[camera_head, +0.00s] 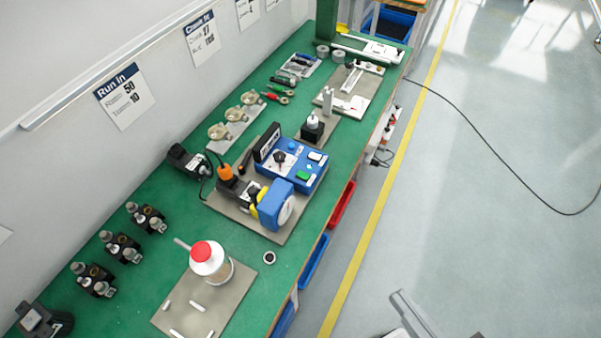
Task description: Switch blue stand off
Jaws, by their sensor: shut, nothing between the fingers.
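The blue stand (308,183) is a blue box on a grey plate in the middle of the green bench. Its top face carries a black round knob (280,157), a green rocker or button (303,175), a small blue knob (292,146) and a white part (315,156). A black panel stands up at its back left. Whether the switch is on or off is too small to tell. A blue and yellow round motor-like unit (272,205) sits just in front of the stand. My gripper is not clearly in view.
A white bottle with a red cap (203,251) stands on a nearer plate (225,303). Black fittings (122,247) line the wall side.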

